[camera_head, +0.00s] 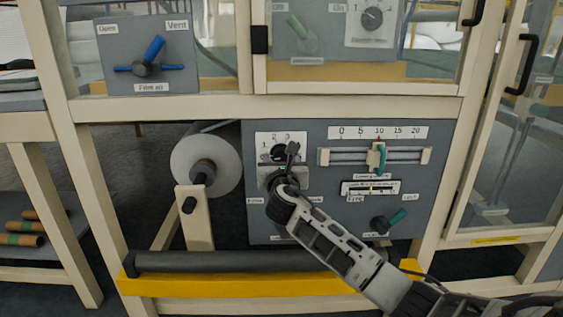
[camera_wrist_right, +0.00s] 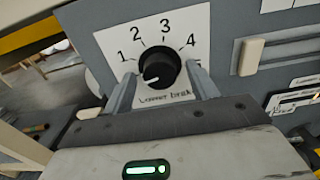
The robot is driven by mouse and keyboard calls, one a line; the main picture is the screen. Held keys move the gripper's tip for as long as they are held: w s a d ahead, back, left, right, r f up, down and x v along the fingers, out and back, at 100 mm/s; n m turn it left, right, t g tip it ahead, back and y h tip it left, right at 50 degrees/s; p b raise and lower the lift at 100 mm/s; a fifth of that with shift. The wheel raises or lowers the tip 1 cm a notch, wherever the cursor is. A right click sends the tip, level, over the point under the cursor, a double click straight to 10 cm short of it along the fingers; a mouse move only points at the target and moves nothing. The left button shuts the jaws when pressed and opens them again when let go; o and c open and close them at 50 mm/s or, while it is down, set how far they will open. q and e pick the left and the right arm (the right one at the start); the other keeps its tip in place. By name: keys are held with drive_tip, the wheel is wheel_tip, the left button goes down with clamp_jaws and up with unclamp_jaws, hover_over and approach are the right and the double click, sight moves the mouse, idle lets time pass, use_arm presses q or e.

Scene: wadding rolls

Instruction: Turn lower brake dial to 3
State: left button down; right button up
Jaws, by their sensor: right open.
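The lower brake dial is a round black knob (camera_wrist_right: 159,68) on a white plate with numbers 1 to 4 readable around it, in the right wrist view. A small white mark on the knob sits at its lower left, below the 1, not at the 3. In the head view the knob (camera_head: 278,153) is partly hidden by my right gripper (camera_head: 284,165). My right gripper is open, its fingers (camera_wrist_right: 161,88) on either side of the knob; I cannot tell whether they touch it. My left gripper is not in view.
Right of the dial is a slider (camera_head: 377,157) with a scale from 0 to 20. Below it is a teal-handled knob (camera_head: 388,221). A white roll (camera_head: 207,166) hangs left of the panel. A dark roller (camera_head: 205,261) and yellow bar (camera_head: 205,285) run below.

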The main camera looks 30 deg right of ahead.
drive_tip(key=c, duration=1)
